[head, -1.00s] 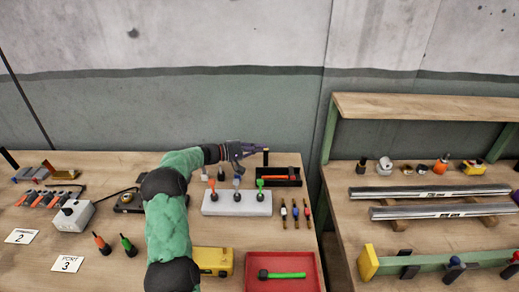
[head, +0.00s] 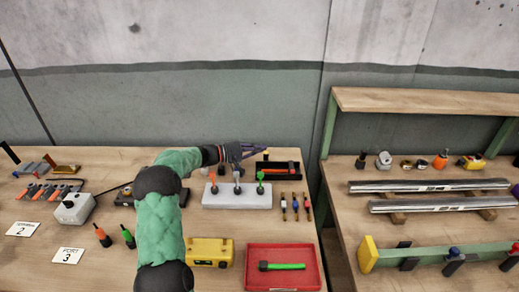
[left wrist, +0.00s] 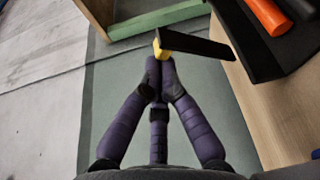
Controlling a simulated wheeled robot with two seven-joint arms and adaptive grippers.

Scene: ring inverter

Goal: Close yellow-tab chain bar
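A black bar with a yellow tab (left wrist: 178,43) shows at the top of the left wrist view, close to my fingertips. In the head view it is a small dark upright piece (head: 266,155) behind the black tray. My left gripper (head: 258,152) reaches to it from the left. In the left wrist view the purple fingers of my left gripper (left wrist: 161,72) come together at the tips, just short of or touching the yellow tab; I cannot tell which. Nothing shows clearly between them. My right gripper is not in view.
A black tray (head: 293,177) with an orange-handled tool is right beside the bar. A white block (head: 220,201) with several coloured knobs stands in front. A red tray (head: 252,281) and yellow case (head: 222,243) are nearer. The right-hand bench has a wooden shelf (head: 425,106).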

